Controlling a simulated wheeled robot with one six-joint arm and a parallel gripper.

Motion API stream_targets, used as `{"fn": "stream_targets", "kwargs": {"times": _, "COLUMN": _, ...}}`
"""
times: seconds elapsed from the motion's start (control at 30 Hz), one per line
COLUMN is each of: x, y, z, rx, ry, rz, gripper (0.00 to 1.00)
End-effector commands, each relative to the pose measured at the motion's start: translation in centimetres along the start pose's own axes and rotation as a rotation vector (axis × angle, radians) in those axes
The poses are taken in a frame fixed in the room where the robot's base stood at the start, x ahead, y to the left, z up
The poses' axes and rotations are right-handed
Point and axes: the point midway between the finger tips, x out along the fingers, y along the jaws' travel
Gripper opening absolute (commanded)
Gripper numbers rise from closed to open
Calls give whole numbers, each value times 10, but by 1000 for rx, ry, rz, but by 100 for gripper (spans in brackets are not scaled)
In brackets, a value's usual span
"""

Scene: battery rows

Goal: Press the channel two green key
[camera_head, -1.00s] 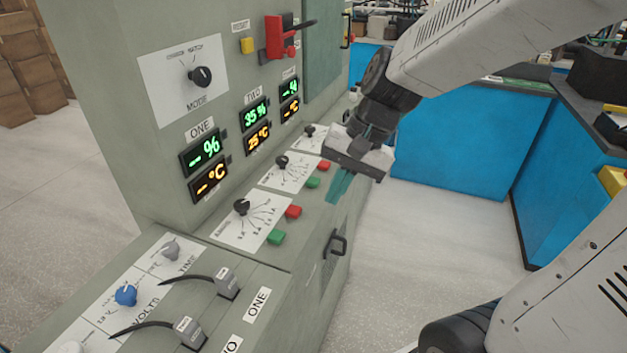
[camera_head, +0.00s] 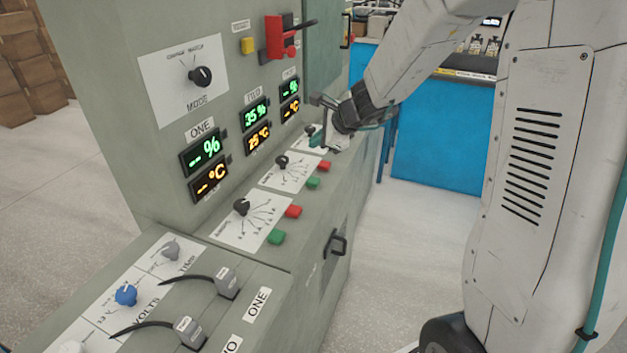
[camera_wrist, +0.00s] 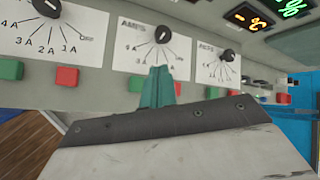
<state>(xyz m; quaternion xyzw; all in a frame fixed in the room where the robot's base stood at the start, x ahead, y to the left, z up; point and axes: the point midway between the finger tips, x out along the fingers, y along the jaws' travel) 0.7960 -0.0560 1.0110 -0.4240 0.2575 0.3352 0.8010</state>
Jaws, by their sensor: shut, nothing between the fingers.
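The channel two green key (camera_head: 313,183) is on the sloped grey panel beside a red key (camera_head: 324,165), in front of the middle dial plate. In the wrist view I take the middle green key (camera_wrist: 136,84) to be the same one. It lies just left of my teal fingertips and is partly covered by them. My gripper (camera_head: 317,139) is shut and empty. In the head view it appears above the channel two keys, over the far dial plate. I cannot tell its exact height, but no contact with the key shows.
Channel one has its own green key (camera_head: 276,237) and red key (camera_head: 293,211) nearer the camera. Dials (camera_head: 241,206) rise from the plates. A black handle (camera_head: 335,243) is on the front face. The floor to the right is clear.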

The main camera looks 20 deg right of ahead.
Motion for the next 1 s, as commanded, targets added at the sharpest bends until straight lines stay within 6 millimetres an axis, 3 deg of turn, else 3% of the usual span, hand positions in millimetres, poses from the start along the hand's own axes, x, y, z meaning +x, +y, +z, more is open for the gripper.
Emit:
{"fn": "stream_targets", "kwargs": {"times": 0.33, "x": 5, "y": 4, "z": -3, "rx": 0, "ry": -1, "rz": 3, "gripper": 0}}
{"fn": "stream_targets", "kwargs": {"times": 1.0, "x": 58, "y": 43, "z": -42, "rx": -2, "ry": -3, "rz": 3, "gripper": 0}}
